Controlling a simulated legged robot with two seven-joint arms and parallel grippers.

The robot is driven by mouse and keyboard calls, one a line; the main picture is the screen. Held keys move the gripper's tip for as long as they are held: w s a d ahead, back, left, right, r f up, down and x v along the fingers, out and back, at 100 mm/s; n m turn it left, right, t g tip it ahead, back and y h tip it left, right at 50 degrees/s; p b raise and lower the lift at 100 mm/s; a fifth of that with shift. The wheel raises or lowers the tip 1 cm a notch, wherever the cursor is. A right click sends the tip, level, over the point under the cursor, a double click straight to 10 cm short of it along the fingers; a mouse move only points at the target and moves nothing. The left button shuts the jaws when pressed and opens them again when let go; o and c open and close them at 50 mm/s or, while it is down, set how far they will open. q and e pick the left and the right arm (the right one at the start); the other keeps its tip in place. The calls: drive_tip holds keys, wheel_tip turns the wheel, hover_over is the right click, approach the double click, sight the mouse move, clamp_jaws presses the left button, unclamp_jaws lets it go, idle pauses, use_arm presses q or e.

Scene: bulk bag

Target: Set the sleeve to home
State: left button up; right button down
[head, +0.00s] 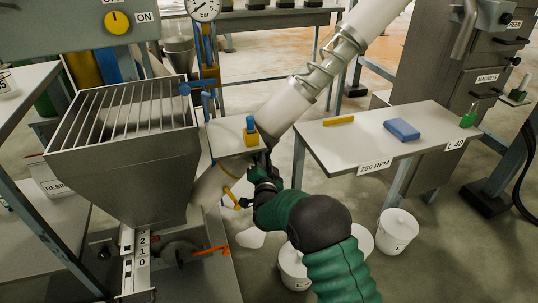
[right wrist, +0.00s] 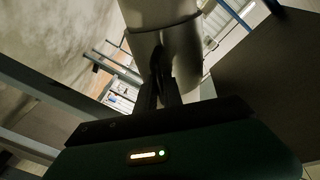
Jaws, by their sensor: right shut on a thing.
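A long pale tube (head: 275,108) slants from the top right down behind a small shelf, with metal clamps (head: 325,65) around its upper part. I cannot tell for certain which part of it is the sleeve. My right gripper (head: 263,168) is just below the shelf, beside the tube's lower part. In the right wrist view its dark fingers (right wrist: 160,88) are shut on a small dark part right at the pale tube (right wrist: 165,45). The fingers hide most of what they hold. A white scale plate (head: 142,255) marked 2, 1, 0 stands below the hopper. My left gripper is not in view.
A grated hopper (head: 125,145) stands at left, with an orange handle (head: 210,250) low beside it. A small shelf (head: 228,140) carries a yellow block with a blue top (head: 250,132). A bench (head: 350,145) at right holds a blue block (head: 402,129). White tubs (head: 395,230) stand on the floor.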

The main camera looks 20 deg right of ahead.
drive_tip(key=a+f, duration=0.2)
drive_tip(key=a+f+b, duration=0.1)
drive_tip(key=a+f, duration=0.2)
drive_tip(key=shift+s+f, duration=0.15)
drive_tip(key=shift+f, duration=0.2)
drive_tip(key=c, duration=1.5)
unclamp_jaws()
drive_tip(key=shift+r, duration=0.1)
drive_tip(key=shift+r, duration=0.1)
drive_tip(key=shift+s+a, duration=0.1)
drive_tip(key=shift+s, duration=0.05)
drive_tip(key=shift+p+v, duration=3.4)
drive_tip(key=shift+v, duration=4.9)
